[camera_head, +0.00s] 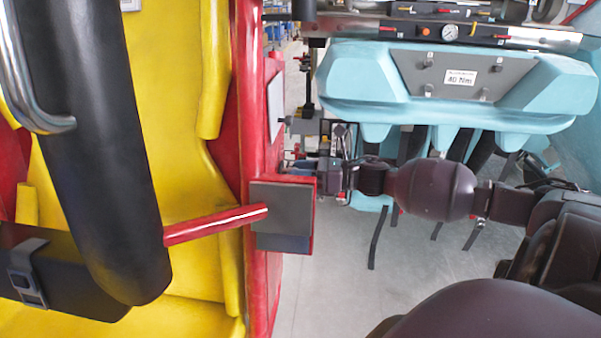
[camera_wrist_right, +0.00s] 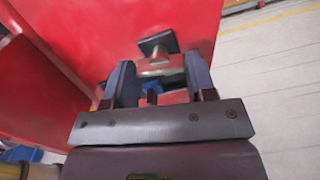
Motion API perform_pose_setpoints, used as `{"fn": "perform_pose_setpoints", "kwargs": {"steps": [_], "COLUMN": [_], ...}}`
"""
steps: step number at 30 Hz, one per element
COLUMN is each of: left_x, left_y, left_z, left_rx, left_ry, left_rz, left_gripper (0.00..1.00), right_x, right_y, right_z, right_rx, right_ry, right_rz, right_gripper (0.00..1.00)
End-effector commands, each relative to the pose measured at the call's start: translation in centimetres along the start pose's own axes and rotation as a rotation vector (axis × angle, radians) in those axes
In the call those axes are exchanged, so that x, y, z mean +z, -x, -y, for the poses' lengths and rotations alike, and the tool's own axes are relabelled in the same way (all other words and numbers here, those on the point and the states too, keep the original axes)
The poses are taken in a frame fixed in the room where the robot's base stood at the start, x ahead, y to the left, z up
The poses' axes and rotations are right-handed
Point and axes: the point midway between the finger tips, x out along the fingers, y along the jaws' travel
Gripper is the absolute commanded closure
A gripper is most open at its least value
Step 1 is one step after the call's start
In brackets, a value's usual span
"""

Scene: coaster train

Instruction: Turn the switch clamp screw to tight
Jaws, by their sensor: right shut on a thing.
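My right gripper (camera_head: 303,166) reaches left to the red car side, just above a dark grey plate on a red bracket (camera_head: 285,215). In the right wrist view my right gripper (camera_wrist_right: 160,80) has its two dark fingers on either side of a small part at the red panel, which I take to be the switch clamp screw (camera_wrist_right: 152,88). Little of the screw shows, and its turn position cannot be read. A dark square-headed piece (camera_wrist_right: 156,45) sits on the red panel just beyond the fingertips. My left gripper is not in view.
A red lever (camera_head: 215,224) ends at the grey plate. A yellow seat (camera_head: 180,100) with a black padded restraint (camera_head: 105,150) fills the left. A light-blue console (camera_head: 460,90) with a gauge (camera_head: 450,32) behind it stands at the upper right. Grey floor shows below my right arm.

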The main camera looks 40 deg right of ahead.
Motion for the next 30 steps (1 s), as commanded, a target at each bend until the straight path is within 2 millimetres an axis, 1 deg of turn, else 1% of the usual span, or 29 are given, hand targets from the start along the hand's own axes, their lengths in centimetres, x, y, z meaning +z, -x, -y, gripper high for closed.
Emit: {"fn": "perform_pose_setpoints", "kwargs": {"steps": [5,11,18,25,30], "left_x": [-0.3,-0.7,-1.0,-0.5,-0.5], "left_y": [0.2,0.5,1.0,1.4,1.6], "left_z": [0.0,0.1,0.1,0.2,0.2], "left_rx": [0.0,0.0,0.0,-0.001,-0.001], "left_ry": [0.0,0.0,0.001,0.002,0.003], "left_rz": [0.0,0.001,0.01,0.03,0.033], "left_gripper": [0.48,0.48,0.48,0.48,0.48], "right_x": [0.1,0.1,0.2,0.1,0.1], "right_y": [0.0,0.0,0.0,0.0,0.0], "right_z": [0.0,0.0,0.0,0.0,0.1], "right_rx": [0.0,0.0,0.0,-0.001,-0.001], "right_ry": [-0.057,-0.191,-0.412,-0.63,-0.791], "right_rz": [0.0,0.001,0.001,0.001,0.002], "right_gripper": [0.73,0.73,0.73,0.73,0.73]}}
